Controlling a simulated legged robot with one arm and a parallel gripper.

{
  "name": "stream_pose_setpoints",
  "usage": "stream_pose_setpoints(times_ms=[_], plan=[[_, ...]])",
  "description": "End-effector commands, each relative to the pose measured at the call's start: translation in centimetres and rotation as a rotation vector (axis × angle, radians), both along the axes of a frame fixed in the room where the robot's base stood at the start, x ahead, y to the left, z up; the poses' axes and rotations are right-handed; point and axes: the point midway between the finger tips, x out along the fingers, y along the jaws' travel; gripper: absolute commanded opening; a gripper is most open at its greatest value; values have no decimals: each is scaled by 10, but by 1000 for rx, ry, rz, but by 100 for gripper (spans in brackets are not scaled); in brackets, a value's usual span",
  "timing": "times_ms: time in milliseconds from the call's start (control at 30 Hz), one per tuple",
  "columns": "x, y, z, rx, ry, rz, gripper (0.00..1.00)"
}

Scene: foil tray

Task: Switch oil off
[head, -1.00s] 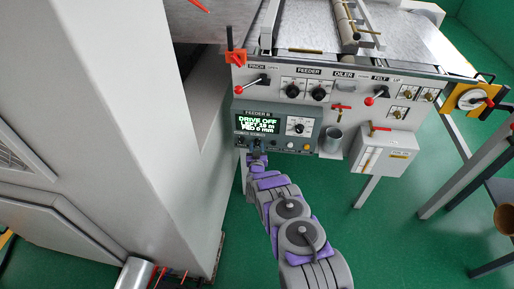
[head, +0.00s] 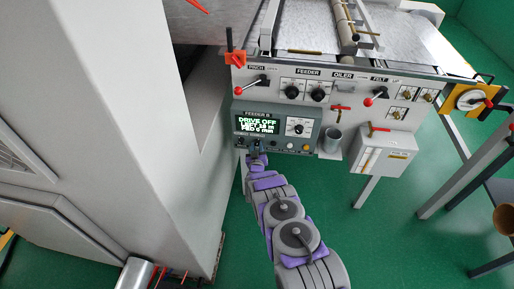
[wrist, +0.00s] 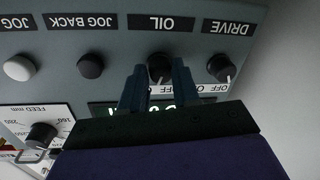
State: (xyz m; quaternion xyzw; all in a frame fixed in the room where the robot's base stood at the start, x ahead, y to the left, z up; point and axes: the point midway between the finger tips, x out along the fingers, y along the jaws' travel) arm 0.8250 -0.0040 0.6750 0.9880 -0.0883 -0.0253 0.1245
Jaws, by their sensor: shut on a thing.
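The oil knob (wrist: 160,66) is a round black knob beside the label OIL, which reads upside down in the wrist view. The two fingers of my gripper (wrist: 158,88) stand on either side of it, and my gripper is shut on the knob. A small white mark shows on the knob, but the fingers partly hide it and its OFF lettering, so its setting is unclear. In the head view my gripper (head: 256,150) is at the lower left of the feeder panel (head: 310,113), and the oil knob is hidden there. The panel's screen (head: 258,126) reads DRIVE OFF.
The drive knob (wrist: 221,68) is close beside the oil knob. On the other side are the black jog back button (wrist: 91,66), white jog button (wrist: 19,68) and feed dial (wrist: 41,135). A large grey cabinet (head: 130,120) stands close left of my arm.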

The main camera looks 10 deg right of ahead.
Motion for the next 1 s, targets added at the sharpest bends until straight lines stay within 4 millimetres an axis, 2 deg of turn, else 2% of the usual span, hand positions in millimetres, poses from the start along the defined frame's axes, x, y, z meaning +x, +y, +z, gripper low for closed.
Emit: stream_pose_setpoints(times_ms=[600,1000], plan=[[1,5,1,-539,174,6,0],[1,7,0,-762,249,10,0]])
